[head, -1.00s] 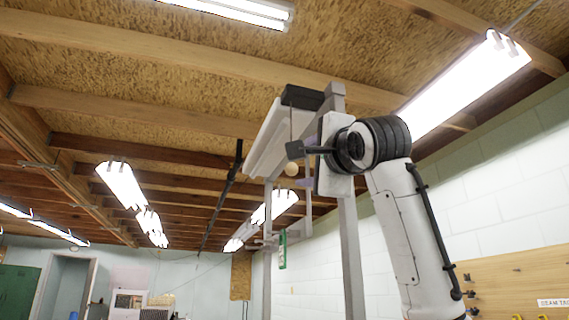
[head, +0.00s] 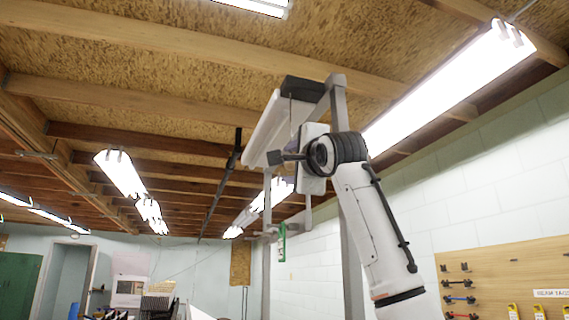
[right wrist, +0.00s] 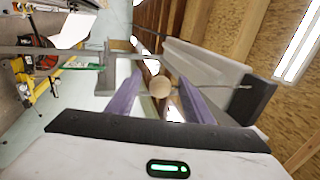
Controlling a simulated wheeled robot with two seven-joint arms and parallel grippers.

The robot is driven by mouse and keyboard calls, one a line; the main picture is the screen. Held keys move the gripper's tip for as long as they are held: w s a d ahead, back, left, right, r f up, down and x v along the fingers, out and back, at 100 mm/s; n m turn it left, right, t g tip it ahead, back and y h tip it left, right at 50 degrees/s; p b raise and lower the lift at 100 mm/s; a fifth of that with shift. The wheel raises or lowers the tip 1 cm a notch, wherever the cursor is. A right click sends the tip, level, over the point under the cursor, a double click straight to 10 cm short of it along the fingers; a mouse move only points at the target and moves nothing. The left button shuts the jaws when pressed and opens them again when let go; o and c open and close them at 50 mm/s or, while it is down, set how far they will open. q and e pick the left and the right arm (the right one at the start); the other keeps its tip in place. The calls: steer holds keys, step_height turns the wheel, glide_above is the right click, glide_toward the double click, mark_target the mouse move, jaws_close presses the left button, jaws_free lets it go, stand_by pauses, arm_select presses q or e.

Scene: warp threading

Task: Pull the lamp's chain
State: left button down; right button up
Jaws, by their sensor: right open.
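The lamp (head: 270,128) is a long white overhead fixture with a black end cap (head: 302,90), hung from a grey frame. Its thin chain (head: 291,118) drops from that end. In the right wrist view the chain (right wrist: 215,84) runs from the end cap (right wrist: 256,97) to a round tan ball (right wrist: 160,87). My right gripper (head: 290,166) is open. In the right wrist view the ball appears between its two purple fingers (right wrist: 161,78); contact cannot be told. In the head view the ball is hidden behind the gripper. My left gripper is not in view.
Grey frame posts (head: 351,270) stand beside and behind my right arm. A green tool-like piece (head: 282,243) hangs low on the frame. Lit ceiling tubes (head: 452,88) and wooden beams lie above. A pegboard (head: 505,270) is at the right wall.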

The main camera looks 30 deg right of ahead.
steer(key=shift+c, duration=0.2)
steer(key=c, duration=0.9)
steer(key=shift+f, duration=0.15)
steer(key=shift+f+b, duration=1.05)
steer(key=shift+f, duration=0.05)
steer(key=o, duration=1.1)
steer(key=shift+r, duration=0.15)
steer(key=shift+o, duration=0.2)
